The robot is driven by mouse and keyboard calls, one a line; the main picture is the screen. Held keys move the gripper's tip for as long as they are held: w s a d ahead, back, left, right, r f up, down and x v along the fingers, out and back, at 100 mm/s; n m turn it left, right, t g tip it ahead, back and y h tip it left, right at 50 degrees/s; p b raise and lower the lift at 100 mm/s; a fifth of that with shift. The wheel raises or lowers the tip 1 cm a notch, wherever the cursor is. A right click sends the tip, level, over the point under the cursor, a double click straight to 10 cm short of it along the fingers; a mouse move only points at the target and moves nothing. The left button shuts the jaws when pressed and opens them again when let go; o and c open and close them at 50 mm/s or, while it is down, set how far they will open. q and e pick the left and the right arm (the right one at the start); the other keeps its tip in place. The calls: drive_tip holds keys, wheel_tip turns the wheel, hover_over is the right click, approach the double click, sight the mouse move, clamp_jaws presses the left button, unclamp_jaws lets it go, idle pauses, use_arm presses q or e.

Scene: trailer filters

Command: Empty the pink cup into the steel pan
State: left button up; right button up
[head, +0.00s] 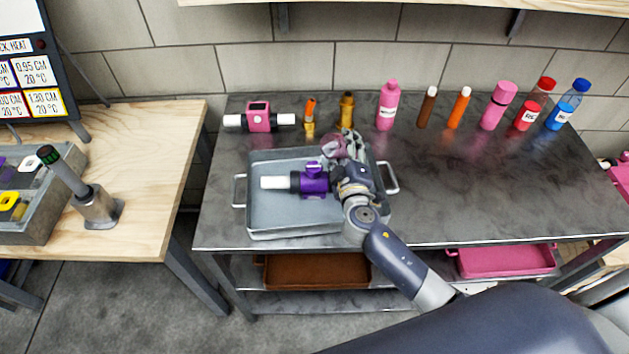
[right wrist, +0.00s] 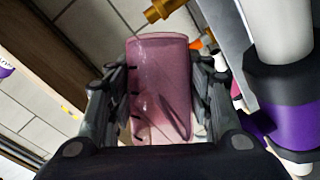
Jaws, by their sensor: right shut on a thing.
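The pink cup (head: 333,147) is translucent with dark marks on its side. It is held in my right gripper (head: 347,150), above the far right part of the steel pan. In the right wrist view the cup (right wrist: 160,82) sits between the two fingers of the right gripper (right wrist: 160,95), which are shut on it. What is inside the cup cannot be made out. The steel pan (head: 270,218) is a shallow grey tray with side handles on the dark table. My right arm hides part of its right side. My left gripper is not in view.
A purple and white fitting (head: 312,182) shows over the pan, beside my right wrist. A pink device (head: 259,117), small orange and brass parts and several bottles line the back of the table (head: 470,200). A wooden bench (head: 150,150) stands left.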

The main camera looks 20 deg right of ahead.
sight(341, 150)
drive_tip(key=shift+f+n+b, duration=0.1)
drive_tip(key=shift+n+b, duration=0.2)
idle(0.4)
drive_tip(key=shift+r+n+t+h, duration=0.3)
drive_tip(key=shift+r+n+t, duration=0.15)
drive_tip(key=shift+n, duration=0.35)
idle(0.8)
drive_tip(key=shift+s+a+r+n+t, duration=0.1)
drive_tip(key=shift+a+r+n+t, duration=0.1)
drive_tip(key=shift+a+r+n, duration=0.3)
drive_tip(key=shift+a+r+n+t, duration=0.2)
drive_tip(key=shift+r+n, duration=0.1)
drive_tip(key=shift+r, duration=0.35)
idle(0.4)
drive_tip(key=shift+f+b, duration=0.1)
drive_tip(key=shift+b, duration=0.25)
drive_tip(key=shift+a+f+n+t+b, duration=0.25)
drive_tip(key=shift+n+t+b, duration=0.1)
drive_tip(key=shift+n+b, duration=0.7)
drive_tip(key=shift+c, duration=0.2)
drive_tip(key=shift+s+a+r+n+t+y+b, duration=0.1)
drive_tip(key=shift+a+r+n+t+y+b, duration=0.2)
drive_tip(key=shift+n+b, duration=0.55)
drive_tip(key=shift+a+r+n+t+y+b, duration=0.1)
drive_tip(key=shift+a+r+n+t+b, duration=0.2)
drive_tip(key=shift+n+b, duration=0.45)
idle(1.0)
